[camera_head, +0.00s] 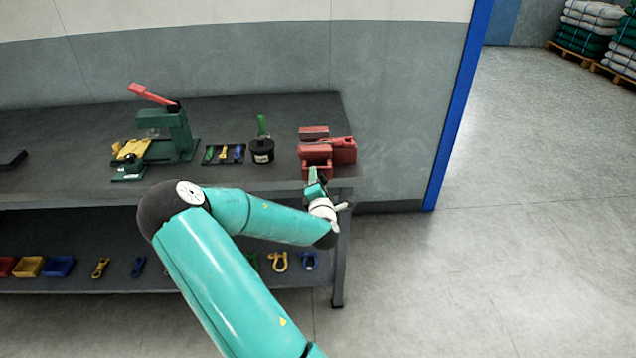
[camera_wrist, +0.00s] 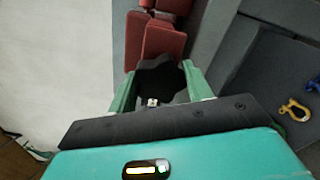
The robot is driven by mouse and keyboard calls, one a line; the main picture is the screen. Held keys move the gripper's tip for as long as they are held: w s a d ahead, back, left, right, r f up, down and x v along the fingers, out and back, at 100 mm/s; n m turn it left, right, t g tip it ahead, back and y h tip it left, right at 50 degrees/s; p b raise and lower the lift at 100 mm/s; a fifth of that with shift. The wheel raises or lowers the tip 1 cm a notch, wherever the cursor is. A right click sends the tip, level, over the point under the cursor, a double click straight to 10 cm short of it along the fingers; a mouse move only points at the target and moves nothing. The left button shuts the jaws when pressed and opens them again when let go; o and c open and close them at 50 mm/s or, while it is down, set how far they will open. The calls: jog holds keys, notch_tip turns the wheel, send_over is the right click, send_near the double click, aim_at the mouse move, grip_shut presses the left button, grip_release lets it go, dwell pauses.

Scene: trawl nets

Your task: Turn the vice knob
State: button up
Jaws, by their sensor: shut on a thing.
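The red vice (camera_head: 318,156) stands at the right front corner of the grey workbench. It also shows at the top of the wrist view (camera_wrist: 165,38). The dark, lobed vice knob (camera_wrist: 158,78) sits in front of the vice's red jaw in the wrist view. My gripper (camera_wrist: 157,90) has its green fingers on both sides of the knob and is shut on it. In the head view my gripper (camera_head: 316,184) is at the vice's front, by the bench edge. The knob cannot be made out there.
The bench (camera_head: 230,183) has a front edge just under my gripper. A black pot with a green handle (camera_head: 262,148), a small tool tray (camera_head: 223,154) and a green press (camera_head: 168,135) stand left of the vice. Shackles (camera_head: 279,262) lie on the lower shelf. The floor right is clear.

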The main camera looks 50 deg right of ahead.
jog(key=m, duration=0.4)
jog(key=shift+s+m, duration=0.1)
jog(key=shift+m, duration=0.3)
jog(key=m, duration=1.4)
jog(key=shift+m, duration=0.3)
jog(key=m, duration=0.4)
jog(key=shift+f, duration=0.1)
jog(key=m, duration=0.9)
jog(key=shift+m, duration=0.3)
jog(key=m, duration=0.4)
jog(key=shift+a, duration=0.1)
jog(key=m, duration=0.5)
jog(key=shift+m, duration=0.4)
jog(key=m, duration=0.5)
jog(key=shift+m, duration=0.3)
jog(key=m, duration=1)
